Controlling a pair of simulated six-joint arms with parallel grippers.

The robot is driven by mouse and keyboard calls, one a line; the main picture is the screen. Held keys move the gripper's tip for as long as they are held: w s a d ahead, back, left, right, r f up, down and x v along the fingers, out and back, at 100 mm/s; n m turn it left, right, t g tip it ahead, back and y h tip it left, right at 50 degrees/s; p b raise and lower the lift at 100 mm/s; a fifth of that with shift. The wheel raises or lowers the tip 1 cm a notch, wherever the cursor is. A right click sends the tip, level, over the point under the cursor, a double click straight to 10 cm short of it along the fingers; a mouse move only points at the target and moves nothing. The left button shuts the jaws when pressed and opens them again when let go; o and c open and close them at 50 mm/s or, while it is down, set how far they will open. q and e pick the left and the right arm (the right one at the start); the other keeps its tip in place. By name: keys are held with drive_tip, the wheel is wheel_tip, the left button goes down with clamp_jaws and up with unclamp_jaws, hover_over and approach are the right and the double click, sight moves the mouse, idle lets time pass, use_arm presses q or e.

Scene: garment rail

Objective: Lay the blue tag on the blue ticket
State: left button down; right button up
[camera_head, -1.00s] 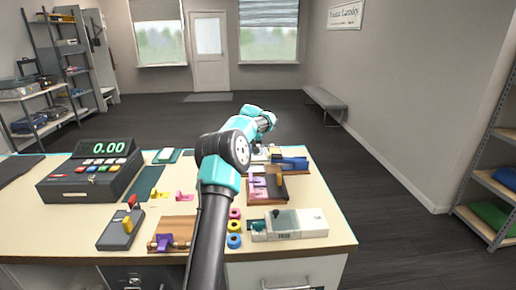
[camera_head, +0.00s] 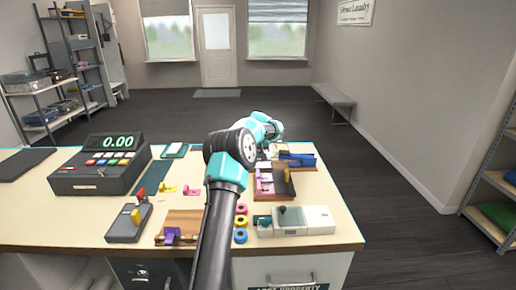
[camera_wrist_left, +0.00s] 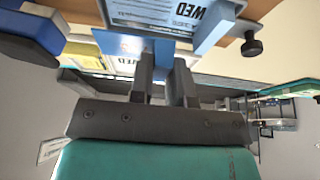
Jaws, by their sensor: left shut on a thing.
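My left gripper (camera_wrist_left: 165,85) is shut on a small blue piece (camera_wrist_left: 162,55), which I take to be the blue tag; only a narrow part shows between the fingers. A flat blue ticket-like sheet (camera_wrist_left: 120,44) lies just beyond the fingertips in the left wrist view, beside a white card reading "WED" (camera_wrist_left: 155,14). Whether the tag touches the sheet I cannot tell. In the head view my left gripper (camera_head: 274,132) is over the far part of the counter, its tips and the tag hidden by my arm. My right gripper is not in view.
A cash register (camera_head: 100,165) stands at the left of the counter (camera_head: 60,215). Wooden trays, tape rolls (camera_head: 240,222) and a pale device (camera_head: 305,220) crowd the middle and right. A blue object (camera_head: 303,160) lies at the back right. A yellow sheet (camera_wrist_left: 50,52) shows in the wrist view.

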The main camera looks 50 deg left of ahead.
use_arm(q)
drive_tip(key=shift+f, duration=1.75)
drive_tip(key=shift+f, duration=0.3)
idle(0.6)
drive_tip(key=c, duration=1)
unclamp_jaws()
drive_tip(key=shift+o, duration=0.5)
drive_tip(key=o, duration=0.4)
drive_tip(key=shift+r, duration=0.1)
drive_tip(key=shift+r, duration=2.4)
